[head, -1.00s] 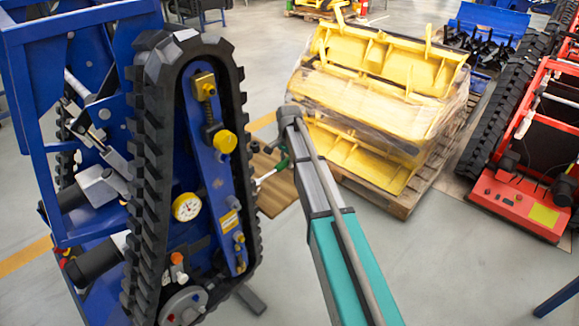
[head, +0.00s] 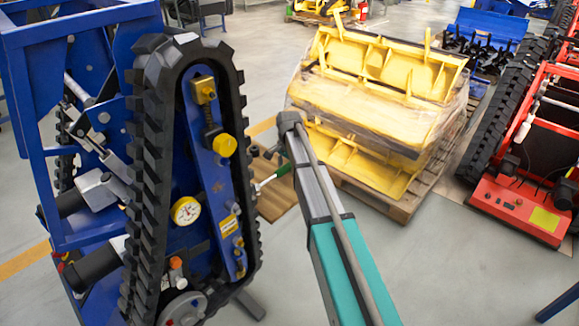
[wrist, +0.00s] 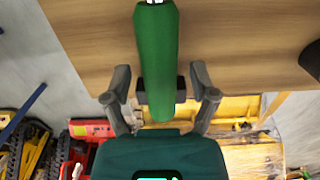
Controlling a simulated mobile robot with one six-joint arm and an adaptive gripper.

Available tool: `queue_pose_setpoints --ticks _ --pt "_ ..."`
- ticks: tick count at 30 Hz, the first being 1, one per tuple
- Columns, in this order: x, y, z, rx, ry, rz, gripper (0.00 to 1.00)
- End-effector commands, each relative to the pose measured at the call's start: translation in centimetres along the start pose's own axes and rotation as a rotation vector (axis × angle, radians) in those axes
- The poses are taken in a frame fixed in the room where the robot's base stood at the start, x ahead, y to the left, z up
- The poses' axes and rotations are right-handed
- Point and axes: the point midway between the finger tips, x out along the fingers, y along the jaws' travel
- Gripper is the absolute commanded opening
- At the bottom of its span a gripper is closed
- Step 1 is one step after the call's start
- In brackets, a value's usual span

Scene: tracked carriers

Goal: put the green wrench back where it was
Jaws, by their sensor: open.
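The green wrench shows in the wrist view as a green handle (wrist: 156,50) running down the middle, in front of a light wooden surface. Its handle end reaches past the wood's lower edge in the picture. My gripper (wrist: 160,88) is open, with one finger on each side of the handle end. Whether a finger touches it, I cannot tell. In the head view the wrench (head: 284,170) shows its green handle and silver shaft over the wooden surface (head: 274,204), beside the black track. My arm hides part of it, and most of my gripper is hidden there.
A black-tracked blue carrier (head: 215,180) with a gauge stands close on the left. Yellow parts (head: 385,90) lie stacked on a pallet (head: 390,203) behind my arm. A red tracked machine (head: 510,205) stands at the right.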

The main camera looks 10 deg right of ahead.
Motion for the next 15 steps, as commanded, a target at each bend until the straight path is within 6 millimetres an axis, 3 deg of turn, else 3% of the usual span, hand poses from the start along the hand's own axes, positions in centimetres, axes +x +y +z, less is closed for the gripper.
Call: queue_pose_setpoints --ticks 15 --pt "-2.4 0.0 0.0 0.0 0.0 0.0 0.75"
